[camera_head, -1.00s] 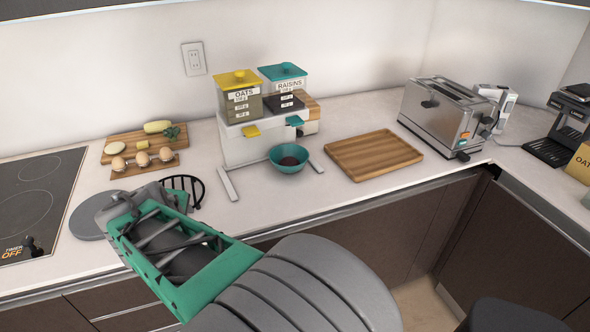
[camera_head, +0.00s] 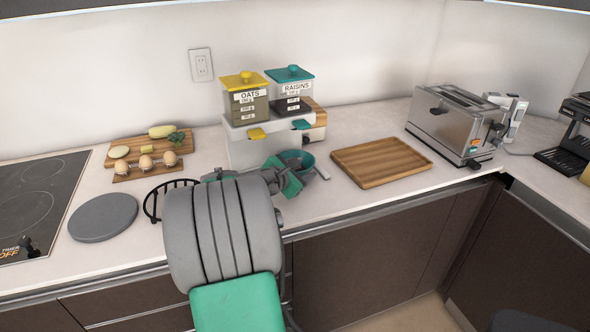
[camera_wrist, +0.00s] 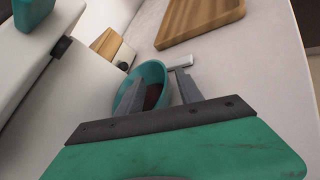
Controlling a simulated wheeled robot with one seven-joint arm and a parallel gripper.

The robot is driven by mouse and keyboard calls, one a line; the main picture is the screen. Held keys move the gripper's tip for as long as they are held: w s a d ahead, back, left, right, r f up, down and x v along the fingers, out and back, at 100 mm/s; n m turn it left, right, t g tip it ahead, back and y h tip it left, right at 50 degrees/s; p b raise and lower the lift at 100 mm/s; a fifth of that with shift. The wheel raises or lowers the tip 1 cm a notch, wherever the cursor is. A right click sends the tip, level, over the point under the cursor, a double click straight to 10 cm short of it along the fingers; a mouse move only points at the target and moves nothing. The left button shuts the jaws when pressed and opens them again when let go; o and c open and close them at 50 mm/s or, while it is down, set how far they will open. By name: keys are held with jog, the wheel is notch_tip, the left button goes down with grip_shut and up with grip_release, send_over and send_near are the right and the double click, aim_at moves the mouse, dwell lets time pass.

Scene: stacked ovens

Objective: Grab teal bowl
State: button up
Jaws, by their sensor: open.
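The teal bowl (camera_head: 304,158) stands on the counter below the dispenser, mostly hidden by my arm in the head view. In the wrist view the teal bowl (camera_wrist: 152,72) lies just ahead of my gripper (camera_wrist: 158,90), with dark contents inside. The gripper's two grey fingers are apart. The left finger overlaps the bowl's interior in the picture and the right finger is just outside its right rim. I cannot tell whether either finger touches it. In the head view the fingertips are hidden behind my arm.
The dispenser (camera_head: 240,146) with oats (camera_head: 245,103) and raisins (camera_head: 290,90) containers stands close behind the bowl. A wooden board (camera_head: 381,160) lies to the right, before a toaster (camera_head: 455,122). A black wire rack (camera_head: 152,203) and grey disc (camera_head: 103,217) are left of my arm.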

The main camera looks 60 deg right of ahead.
aim_at(307, 172)
jog(key=x, duration=0.3)
jog(key=shift+w+d+f, duration=0.1)
jog(key=shift+f, duration=0.1)
grip_shut()
dwell(0.4)
